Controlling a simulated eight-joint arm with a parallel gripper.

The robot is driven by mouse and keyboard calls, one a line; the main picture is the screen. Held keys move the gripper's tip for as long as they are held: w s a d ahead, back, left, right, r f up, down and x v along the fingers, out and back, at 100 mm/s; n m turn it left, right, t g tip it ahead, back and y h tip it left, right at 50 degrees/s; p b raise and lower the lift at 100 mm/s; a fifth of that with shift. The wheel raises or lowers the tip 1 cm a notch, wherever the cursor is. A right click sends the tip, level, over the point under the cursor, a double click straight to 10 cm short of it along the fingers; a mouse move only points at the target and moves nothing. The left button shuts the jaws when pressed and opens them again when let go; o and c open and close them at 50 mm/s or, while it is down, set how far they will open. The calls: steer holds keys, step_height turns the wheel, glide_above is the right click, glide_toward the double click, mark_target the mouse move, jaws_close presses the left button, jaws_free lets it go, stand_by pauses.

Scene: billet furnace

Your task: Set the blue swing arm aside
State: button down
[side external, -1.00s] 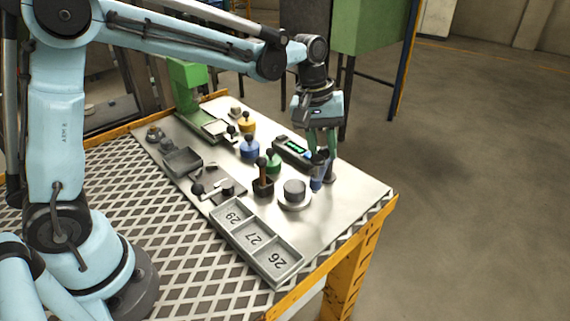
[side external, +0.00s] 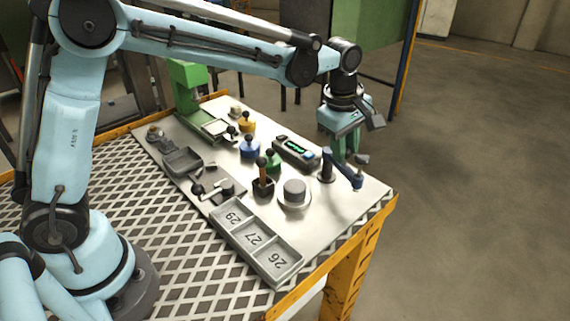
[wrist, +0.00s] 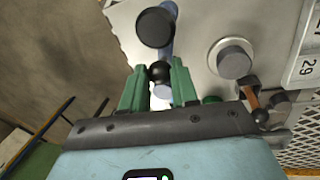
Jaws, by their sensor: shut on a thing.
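The blue swing arm (side external: 343,171) stands on its post near the right edge of the work plate, pointing toward the front right corner. A dark disc-shaped head sits above its outer end; it shows as a big black disc (wrist: 155,27) in the wrist view. My gripper (side external: 347,157) is over the swing arm. In the wrist view its green fingers (wrist: 159,75) are on either side of the arm's black ball knob (wrist: 160,72), shut on it. The arm's blue bar is partly hidden behind the knob and disc.
A grey round block (side external: 294,188) on a pale round dish stands left of the swing arm, with nothing over it. The plate's right front corner is clear.

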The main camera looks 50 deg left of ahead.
steer(key=shift+w+n, duration=0.25)
steer(key=shift+n, duration=0.15)
steer(key=c, duration=0.9)
jaws_free()
steer(key=shift+o, duration=0.2)
step_height(320, 180, up, 12)
steer(key=s, duration=0.2)
steer(key=shift+s, duration=0.2)
steer(key=s+a+f+m+t, duration=0.2)
steer(key=s+a+f+m, duration=0.2)
steer(key=s+m, duration=0.4)
steer(key=s+a+f+m+t, duration=0.3)
steer(key=s+a+f+m, duration=0.2)
steer(key=s+m, duration=0.4)
steer(key=shift+a+f, duration=0.15)
steer(key=shift+a, duration=0.55)
